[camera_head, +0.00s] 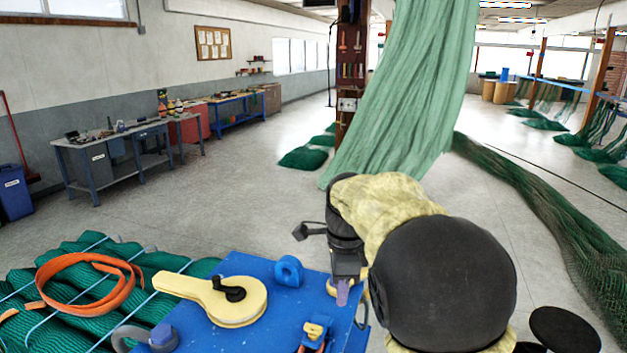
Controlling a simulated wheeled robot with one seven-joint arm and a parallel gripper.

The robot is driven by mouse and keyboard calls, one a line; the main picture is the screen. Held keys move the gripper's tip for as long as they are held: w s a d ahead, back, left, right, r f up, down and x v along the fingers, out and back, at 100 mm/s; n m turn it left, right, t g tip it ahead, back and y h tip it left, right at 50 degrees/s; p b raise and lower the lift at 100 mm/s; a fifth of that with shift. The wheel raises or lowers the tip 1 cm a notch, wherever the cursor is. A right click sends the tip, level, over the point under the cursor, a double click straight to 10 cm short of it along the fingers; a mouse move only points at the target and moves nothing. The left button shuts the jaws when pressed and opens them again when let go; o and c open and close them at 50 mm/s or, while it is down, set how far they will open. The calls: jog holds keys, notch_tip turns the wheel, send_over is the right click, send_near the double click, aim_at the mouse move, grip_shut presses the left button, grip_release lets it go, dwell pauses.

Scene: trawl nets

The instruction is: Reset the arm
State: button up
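My arm, in a mottled yellow cover (385,205) with a large black rounded joint (442,284), fills the lower right of the head view. It bends forward and then down at its far end. My gripper (345,278) is dark and hangs at the right edge of a blue work surface (262,268). A small purple piece (343,292) shows at its lower end. I cannot tell whether the gripper holds it or whether the fingers are open, as they are small and partly hidden.
A cream lever tool (228,300), a blue eye fitting (289,270) and a yellow-and-blue item (315,332) lie on the surface. An orange strap (88,262) lies on green netting (35,285) at left. A green net (410,95) hangs beyond my arm. Open floor lies centre left.

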jog(key=s+d+f+n+b, duration=0.1)
jog(key=s+d+f+n, duration=0.2)
jog(key=s+f+n, duration=0.2)
jog(key=s+d+f+n+t+b, duration=0.1)
jog(key=s+d+f+n+b, duration=0.1)
jog(key=s+f+n, duration=0.4)
jog(key=s+d+f+n+t+b, duration=0.1)
jog(key=s+d+f+n, duration=0.3)
jog(key=f, duration=0.4)
jog(key=s+n+b, duration=0.1)
jog(key=n, duration=0.1)
jog(key=shift+s+d+n, duration=0.4)
